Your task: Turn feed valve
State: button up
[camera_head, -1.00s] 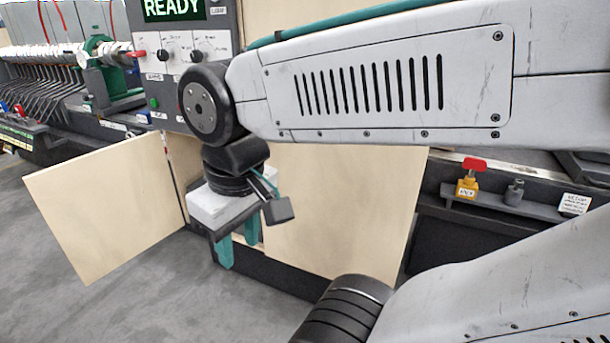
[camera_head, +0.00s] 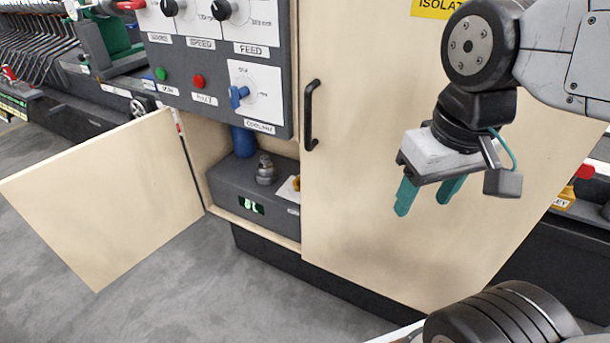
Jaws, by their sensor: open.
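No part in view is clearly labelled as a feed valve. A black knob (camera_head: 222,9) sits above a FEED label at the top of the grey control panel (camera_head: 222,58). A blue handle (camera_head: 239,95) sits on a white dial plate above a COOLANT label. Inside the open cabinet are a metal fitting (camera_head: 265,170) and a yellow part (camera_head: 297,184) mostly hidden by the right door. A red-handled yellow part (camera_head: 566,197) is partly cut off at right. My gripper (camera_head: 423,204) is open and empty, pointing down in front of the right door, apart from everything.
The left cabinet door (camera_head: 105,195) stands swung open. The right door (camera_head: 350,190) looks closed and has a black handle (camera_head: 311,115). A grey box (camera_head: 228,188) with a green display and a blue cylinder (camera_head: 243,142) are inside. Grey floor lies clear in front.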

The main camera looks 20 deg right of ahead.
aim_at(296, 183)
jog(key=k, duration=0.5)
jog(key=u, duration=1.05)
jog(key=i, duration=0.95)
jog(key=z, duration=2.4)
